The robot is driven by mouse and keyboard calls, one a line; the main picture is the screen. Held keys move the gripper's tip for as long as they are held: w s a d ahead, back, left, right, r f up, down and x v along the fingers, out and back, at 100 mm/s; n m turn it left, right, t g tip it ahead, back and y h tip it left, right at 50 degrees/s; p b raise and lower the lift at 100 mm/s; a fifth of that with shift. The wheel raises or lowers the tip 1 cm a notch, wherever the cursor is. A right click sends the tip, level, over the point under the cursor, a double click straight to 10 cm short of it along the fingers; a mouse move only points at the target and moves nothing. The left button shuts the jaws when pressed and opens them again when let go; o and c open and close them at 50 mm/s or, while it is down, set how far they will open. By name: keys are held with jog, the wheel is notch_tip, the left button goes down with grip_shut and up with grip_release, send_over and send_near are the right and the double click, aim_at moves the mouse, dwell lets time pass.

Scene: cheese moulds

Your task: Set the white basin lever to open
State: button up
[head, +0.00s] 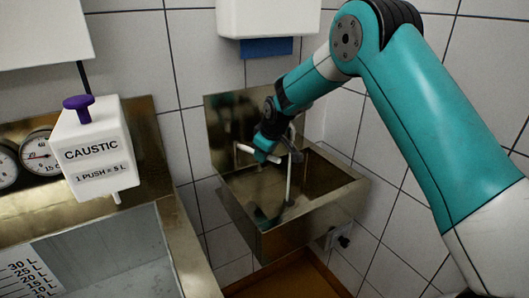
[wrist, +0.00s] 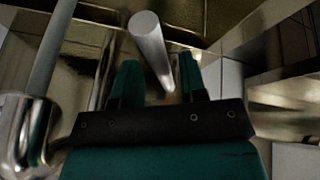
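The white basin lever (head: 245,149) is a short pale rod at the tap above the brass-coloured basin (head: 328,206). It lies nearly level in the head view, its free end toward the left. In the wrist view the lever (wrist: 151,48) shows as a pale round-ended bar running between my fingers. My gripper (wrist: 160,75) is open, with one teal finger on each side of the lever and gaps visible beside it. In the head view my gripper (head: 267,150) is at the lever, and part of the tap is hidden behind it.
A slim metal spout (head: 290,180) hangs into the basin close to my gripper. At left are a caustic dispenser (head: 92,150) with a purple knob, a round gauge (head: 38,154) and a vat (head: 182,245). A white wall dispenser (head: 268,18) hangs above the basin.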

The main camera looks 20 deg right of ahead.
jog(key=shift+r, duration=0.1)
jog(key=b+v, duration=0.2)
jog(key=v, duration=1.5)
jog(key=shift+d, duration=0.1)
jog(key=shift+c, duration=0.3)
